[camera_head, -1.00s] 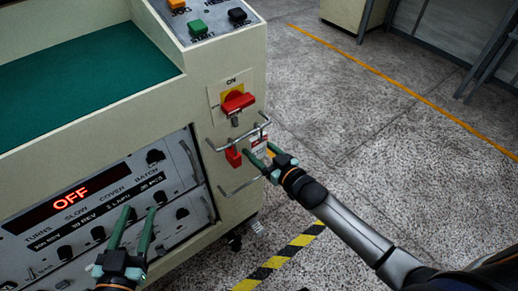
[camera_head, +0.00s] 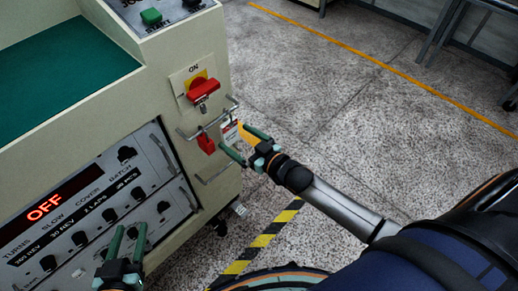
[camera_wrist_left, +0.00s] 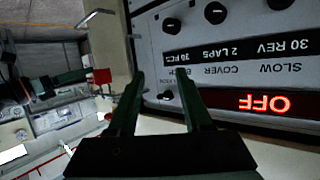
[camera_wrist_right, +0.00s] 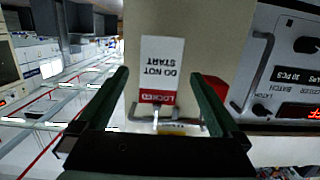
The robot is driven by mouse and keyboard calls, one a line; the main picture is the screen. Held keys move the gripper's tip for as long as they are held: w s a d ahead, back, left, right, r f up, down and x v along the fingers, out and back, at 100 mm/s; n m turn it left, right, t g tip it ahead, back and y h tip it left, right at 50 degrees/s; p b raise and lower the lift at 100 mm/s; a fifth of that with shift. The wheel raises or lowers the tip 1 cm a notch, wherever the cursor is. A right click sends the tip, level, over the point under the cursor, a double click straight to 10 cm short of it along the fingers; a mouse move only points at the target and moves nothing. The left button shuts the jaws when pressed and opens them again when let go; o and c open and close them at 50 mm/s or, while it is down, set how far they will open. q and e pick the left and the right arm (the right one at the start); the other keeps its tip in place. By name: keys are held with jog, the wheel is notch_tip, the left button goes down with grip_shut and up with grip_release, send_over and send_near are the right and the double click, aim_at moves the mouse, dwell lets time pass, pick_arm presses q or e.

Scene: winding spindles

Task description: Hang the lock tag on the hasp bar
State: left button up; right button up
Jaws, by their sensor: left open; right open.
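The lock tag (camera_wrist_right: 162,68), white with a red "LOCKED" band, hangs from the hasp bar (camera_wrist_right: 188,125) by a small light loop in the right wrist view. In the head view the tag (camera_head: 230,131) is partly hidden by my right gripper (camera_head: 236,139), beside the red padlock (camera_head: 206,143) on the same bar (camera_head: 188,135). My right gripper is open, its fingers either side of the tag in its wrist view, without visible grip. An orange patch shows between its fingers; I cannot tell what it belongs to. My left gripper (camera_head: 126,234) is open and empty before the control panel.
A red rotary switch (camera_head: 203,91) on a yellow plate sits above the bar. A lower metal handle (camera_head: 215,173) and the panel with knobs and an "OFF" display (camera_head: 45,207) are close by. Open floor (camera_head: 340,120) lies to the right.

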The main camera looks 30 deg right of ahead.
pick_arm(q)
jog(key=s+f+n+g+p, duration=0.1)
jog(key=s+f+g+p, duration=0.1)
jog(key=s+f+g, duration=0.2)
jog(key=shift+s+d+f+y, duration=0.25)
jog(key=shift+s+f, duration=0.8)
jog(key=shift+f, duration=1.05)
pick_arm(e)
jog(key=v, duration=0.9)
jog(key=s+a+f+m+g+h, duration=0.1)
jog(key=s+a+f+g, duration=0.2)
jog(key=s, duration=0.4)
jog(key=s+a+f+g+h, duration=0.1)
jog(key=s+a+f+g, duration=0.25)
jog(key=s, duration=0.25)
pick_arm(q)
notch_tip(320, 180, up, 14)
jog(key=s+a+p, duration=0.1)
jog(key=a+p, duration=0.1)
jog(key=p, duration=1.6)
jog(key=shift+a+n+y+p, duration=0.3)
jog(key=shift+a+y+p, duration=0.1)
jog(key=shift+y, duration=0.05)
pick_arm(e)
jog(key=d+r+m+h, duration=0.1)
jog(key=d+r, duration=0.2)
jog(key=r, duration=1)
jog(key=shift+s+r+t, duration=0.35)
jog(key=shift+s, duration=0.15)
